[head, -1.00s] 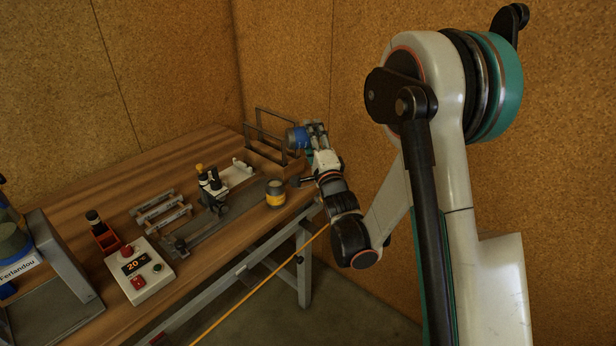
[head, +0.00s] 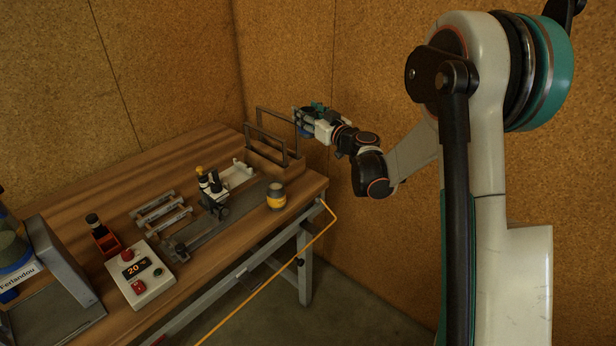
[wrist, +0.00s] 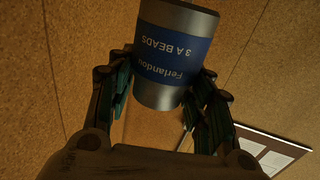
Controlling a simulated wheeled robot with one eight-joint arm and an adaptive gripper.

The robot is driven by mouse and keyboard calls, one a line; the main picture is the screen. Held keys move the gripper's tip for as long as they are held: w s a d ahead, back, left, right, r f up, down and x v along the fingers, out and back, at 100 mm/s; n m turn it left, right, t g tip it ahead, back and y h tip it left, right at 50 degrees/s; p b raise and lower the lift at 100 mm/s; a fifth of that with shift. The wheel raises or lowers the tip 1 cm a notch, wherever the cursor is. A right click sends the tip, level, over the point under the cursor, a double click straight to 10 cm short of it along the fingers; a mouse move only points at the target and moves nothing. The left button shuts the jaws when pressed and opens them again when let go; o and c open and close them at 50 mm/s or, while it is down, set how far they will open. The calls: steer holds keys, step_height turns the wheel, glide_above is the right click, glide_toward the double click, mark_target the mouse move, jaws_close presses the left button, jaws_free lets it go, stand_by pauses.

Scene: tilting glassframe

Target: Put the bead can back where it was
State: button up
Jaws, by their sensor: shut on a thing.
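The bead can (wrist: 175,55) is a grey metal cylinder with a blue label reading "3 A BEADS" and "Ferlandou", the print upside down in the wrist view. My gripper (wrist: 160,95) is shut on it, with a dark finger on either side. In the head view my gripper (head: 304,119) is held up at the far right end of the bench, beside the upright metal frame. Only a small blue patch of the can (head: 306,133) shows there; the rest is hidden by my gripper. The can's exact tilt is hard to tell.
The frame (head: 262,144) stands at the bench's far right corner. A grey pot with a yellow band (head: 276,202), a slide rail with a clamp (head: 213,190) and a control box reading 20 (head: 138,277) stand on the wooden bench (head: 130,180). Cork walls enclose the corner.

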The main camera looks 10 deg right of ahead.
step_height(320, 180, down, 19)
steer(key=b, duration=0.6)
steer(key=shift+f, duration=0.1)
steer(key=shift+f+b, duration=0.15)
steer(key=shift+b, duration=0.2)
steer(key=o, duration=1.2)
steer(key=shift+c, duration=0.2)
